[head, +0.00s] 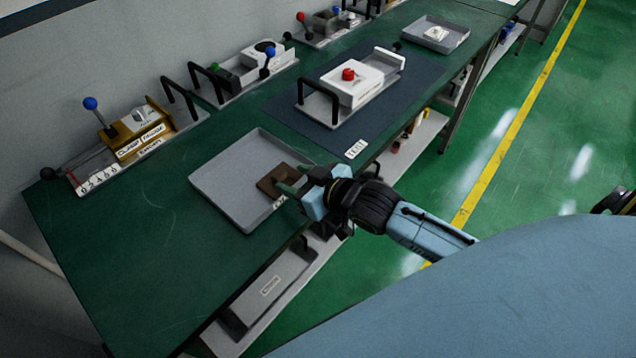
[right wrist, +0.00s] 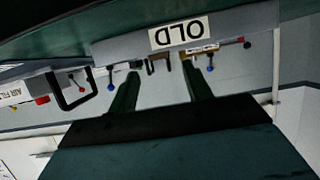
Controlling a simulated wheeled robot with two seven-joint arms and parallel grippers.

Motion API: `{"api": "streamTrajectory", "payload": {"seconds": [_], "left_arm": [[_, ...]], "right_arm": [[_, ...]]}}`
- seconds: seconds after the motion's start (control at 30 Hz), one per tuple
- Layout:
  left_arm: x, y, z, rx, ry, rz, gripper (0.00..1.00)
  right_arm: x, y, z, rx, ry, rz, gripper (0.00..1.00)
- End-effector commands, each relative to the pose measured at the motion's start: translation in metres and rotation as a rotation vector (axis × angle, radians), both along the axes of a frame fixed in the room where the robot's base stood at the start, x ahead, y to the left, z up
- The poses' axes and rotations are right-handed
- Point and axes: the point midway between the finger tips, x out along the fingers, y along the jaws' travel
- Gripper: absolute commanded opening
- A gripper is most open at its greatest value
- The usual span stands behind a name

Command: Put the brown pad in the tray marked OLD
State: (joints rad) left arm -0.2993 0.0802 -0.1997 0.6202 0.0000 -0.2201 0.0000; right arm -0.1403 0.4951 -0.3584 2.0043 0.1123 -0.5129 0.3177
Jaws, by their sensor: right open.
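The brown pad (head: 279,180) lies in the near right corner of the grey tray (head: 225,181) on the green bench, partly hidden by my right gripper. The tray's rim carries a white label reading OLD, upside down in the right wrist view (right wrist: 180,33); in the head view my gripper partly covers it. My right gripper (head: 292,189) is open at the tray's near right edge, its fingertips close to the pad. I cannot tell whether they touch it. Its two spread fingers show in the right wrist view (right wrist: 164,88). My left gripper is in neither view.
A white unit with a red button (head: 348,74) stands on a dark mat behind the tray. A yellow clamp fixture (head: 139,129) with a blue-knobbed lever is at the left. Another grey tray (head: 453,41) holds a white item. The near left bench top is clear.

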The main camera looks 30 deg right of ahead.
Motion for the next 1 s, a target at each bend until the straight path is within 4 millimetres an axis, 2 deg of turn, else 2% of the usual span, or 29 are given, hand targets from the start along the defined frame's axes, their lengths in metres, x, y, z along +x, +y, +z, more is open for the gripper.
{"api": "streamTrajectory", "payload": {"seconds": [0.03,0.2,0.4,0.87,1.0], "left_arm": [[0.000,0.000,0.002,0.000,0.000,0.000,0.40],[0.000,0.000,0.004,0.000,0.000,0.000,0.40],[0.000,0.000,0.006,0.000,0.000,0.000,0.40],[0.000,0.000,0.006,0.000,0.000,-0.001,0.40],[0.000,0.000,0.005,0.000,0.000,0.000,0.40]], "right_arm": [[-0.011,-0.004,0.004,-0.002,0.003,0.000,0.50],[-0.040,-0.014,0.017,-0.002,0.001,0.002,0.50],[-0.060,-0.022,0.026,-0.003,0.001,0.000,0.50],[-0.066,-0.024,0.029,-0.002,0.000,-0.001,0.50],[-0.070,-0.027,0.017,-0.020,0.043,-0.026,0.50]]}}
